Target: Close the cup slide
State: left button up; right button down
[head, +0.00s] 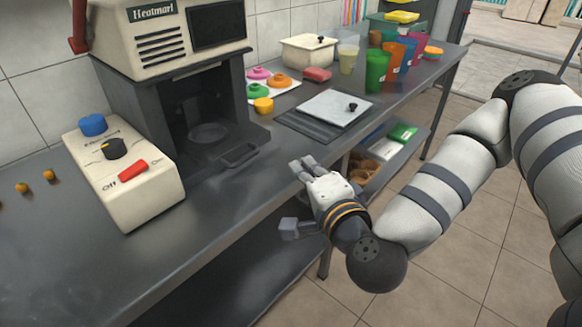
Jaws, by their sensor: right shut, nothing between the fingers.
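The sugarcane press (180,75) is a cream and black machine on the metal counter. In its dark lower opening, the cup slide (236,152) is a flat black piece low at the front, with a loop-like handle standing forward. A round plate (208,132) lies behind it inside the opening. How far the slide sticks out is hard to tell, dark on dark. My right gripper (303,167) is shut and empty at the counter's front edge, right of the slide and apart from it. My left gripper is not in view.
A control box (124,172) with knobs and a red switch stands left of the press. The counter (225,195) in front of the press is clear.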

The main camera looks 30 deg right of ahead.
aim_at(253, 139)
jog(key=b+x, duration=0.1)
jog(key=x, duration=0.2)
jog(key=b+x, duration=0.1)
jog(key=x, duration=0.1)
jog(key=f+b+x, duration=0.1)
jog(key=x, duration=0.2)
jog(key=shift+w+f, duration=0.1)
jog(key=shift+w, duration=0.1)
jog(key=shift+w+a+f+b, duration=0.3)
jog(key=shift+w+a+b, duration=0.05)
jog(key=shift+w+a, duration=0.65)
jog(key=shift+w+a+f, duration=0.1)
jog(key=shift+w+a, duration=0.2)
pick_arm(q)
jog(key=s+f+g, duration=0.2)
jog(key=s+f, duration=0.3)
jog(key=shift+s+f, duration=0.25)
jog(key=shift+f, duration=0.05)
pick_arm(e)
jog(key=shift+w, duration=0.1)
jog(key=w, duration=0.1)
jog(key=w+a, duration=0.1)
jog(key=w, duration=0.1)
jog(key=w+a, duration=0.1)
jog(key=w, duration=0.1)
jog(key=shift+w, duration=0.25)
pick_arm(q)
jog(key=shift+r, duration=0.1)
